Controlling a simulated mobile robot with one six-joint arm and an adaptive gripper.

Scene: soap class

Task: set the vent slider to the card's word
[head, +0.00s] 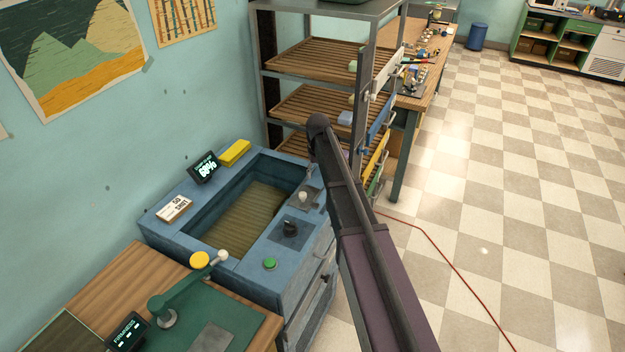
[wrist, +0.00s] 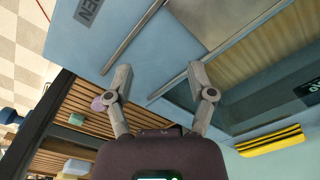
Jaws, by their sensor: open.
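A white card (head: 173,208) lies on the left rim of the blue basin unit (head: 190,243); its lower word looks like SHUT. In the wrist view, the blue panel (wrist: 165,55) below my gripper has long dark rails and a dark label (wrist: 88,10) that ends in "EN". I cannot make out the vent slider's handle there. My gripper (wrist: 158,71) is open and empty, over the panel. My arm hides part of that area in the head view.
A black dial (head: 290,228) and a green button (head: 269,264) are on the near right rim. A lit display (head: 203,167) and a yellow block (head: 235,152) stand at the back. A slatted shelf rack (head: 310,103) stands close beyond the unit. Open floor lies right.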

